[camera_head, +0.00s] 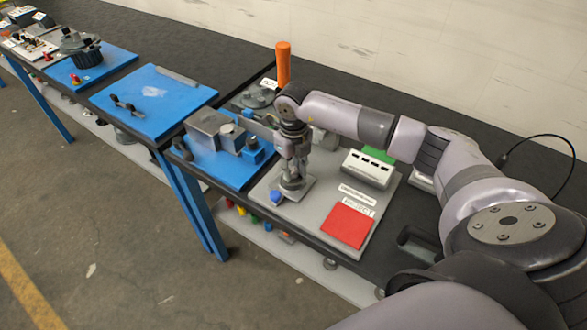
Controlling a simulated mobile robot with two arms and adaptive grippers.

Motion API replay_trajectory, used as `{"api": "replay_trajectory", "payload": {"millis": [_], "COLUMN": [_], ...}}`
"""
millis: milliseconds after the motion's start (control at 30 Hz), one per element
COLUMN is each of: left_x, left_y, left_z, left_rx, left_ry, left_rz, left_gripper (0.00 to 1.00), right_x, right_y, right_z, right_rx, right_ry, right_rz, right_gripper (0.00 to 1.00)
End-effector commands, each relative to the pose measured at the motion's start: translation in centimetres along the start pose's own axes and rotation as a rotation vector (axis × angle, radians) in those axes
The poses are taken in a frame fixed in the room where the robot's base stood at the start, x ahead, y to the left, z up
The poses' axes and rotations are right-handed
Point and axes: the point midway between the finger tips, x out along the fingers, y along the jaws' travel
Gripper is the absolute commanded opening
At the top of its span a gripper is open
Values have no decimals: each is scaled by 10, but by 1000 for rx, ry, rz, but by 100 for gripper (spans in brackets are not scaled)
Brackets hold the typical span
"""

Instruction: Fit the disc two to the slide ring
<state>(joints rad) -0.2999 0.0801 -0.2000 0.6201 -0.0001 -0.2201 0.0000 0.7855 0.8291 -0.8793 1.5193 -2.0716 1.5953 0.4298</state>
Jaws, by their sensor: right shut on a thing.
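My right gripper (291,180) points down over the light grey board and is shut on a small part at its fingertips. The part is mostly hidden by the fingers and too small to name; I cannot tell whether it is disc two. A small blue piece (277,197) shows just beside the fingertips at the board's edge. Round grey discs (257,96) lie behind the wrist near the back of the bench; I cannot tell which is which. I cannot make out the slide ring. My left gripper is not in view.
The light grey board (305,215) carries a red square (348,225), a green patch (379,155) and a white slotted block (367,168). An orange post (283,63) stands behind. A blue plate (225,168) with grey blocks is to the left. Floor is free in front.

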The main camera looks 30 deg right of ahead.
Motion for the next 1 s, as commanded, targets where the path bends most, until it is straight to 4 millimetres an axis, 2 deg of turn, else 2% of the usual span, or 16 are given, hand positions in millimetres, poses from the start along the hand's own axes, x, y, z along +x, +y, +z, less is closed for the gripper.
{"api": "replay_trajectory", "payload": {"millis": [867,900,1000], "left_x": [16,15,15], "left_y": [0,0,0], "left_z": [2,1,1], "left_rx": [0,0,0], "left_ry": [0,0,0], "left_rz": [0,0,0], "left_gripper": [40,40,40], "right_x": [20,18,18], "right_y": [0,0,0], "right_z": [0,0,0], "right_rx": [0,0,0], "right_ry": [0,0,0], "right_rz": [0,0,0], "right_gripper": [0,27,33]}}
